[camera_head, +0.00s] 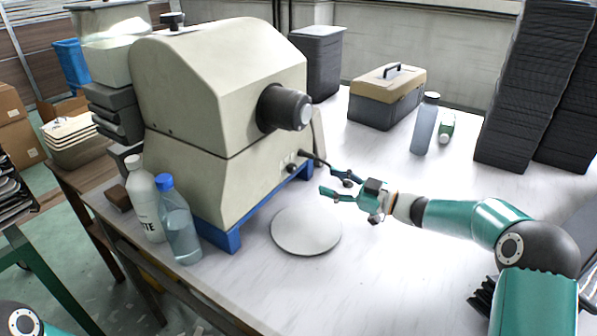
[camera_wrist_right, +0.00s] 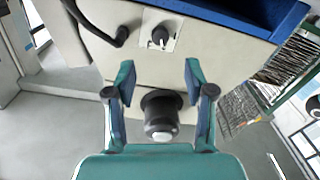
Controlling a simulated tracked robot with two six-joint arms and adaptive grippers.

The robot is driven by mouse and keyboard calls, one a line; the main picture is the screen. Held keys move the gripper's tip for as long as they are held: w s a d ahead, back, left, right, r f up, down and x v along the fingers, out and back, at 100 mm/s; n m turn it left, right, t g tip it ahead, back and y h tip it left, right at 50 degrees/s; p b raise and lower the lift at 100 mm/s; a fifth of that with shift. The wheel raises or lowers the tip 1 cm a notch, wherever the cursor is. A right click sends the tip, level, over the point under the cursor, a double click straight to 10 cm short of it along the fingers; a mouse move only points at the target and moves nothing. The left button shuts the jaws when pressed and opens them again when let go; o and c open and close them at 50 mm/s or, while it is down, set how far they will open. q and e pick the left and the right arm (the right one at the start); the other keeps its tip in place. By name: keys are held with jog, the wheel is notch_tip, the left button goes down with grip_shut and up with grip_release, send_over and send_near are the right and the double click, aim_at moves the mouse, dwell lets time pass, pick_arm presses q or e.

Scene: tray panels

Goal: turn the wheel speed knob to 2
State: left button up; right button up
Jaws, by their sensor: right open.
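The small dark knob (camera_wrist_right: 160,36) sits on a light plate on the front of the beige machine (camera_head: 215,75). In the head view it shows as a small dark spot (camera_head: 291,166) low on the front. Its setting and any numbers are too small to read. My right gripper (camera_head: 327,180) is open and empty, in front of the machine's lower front and apart from it. In the right wrist view its fingertips (camera_wrist_right: 160,68) are spread, with the knob beyond them. My left gripper is out of view.
A thick black cylinder (camera_head: 285,108) juts from the machine above the knob. A black bent lever or cable (camera_wrist_right: 100,28) is beside the knob. A round pale disc (camera_head: 306,231) lies on the table below. Bottles (camera_head: 179,222) stand left; a toolbox (camera_head: 387,95) stands behind.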

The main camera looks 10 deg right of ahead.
aim_at(295, 170)
jog(key=x, duration=0.9)
jog(key=shift+w+a, duration=0.25)
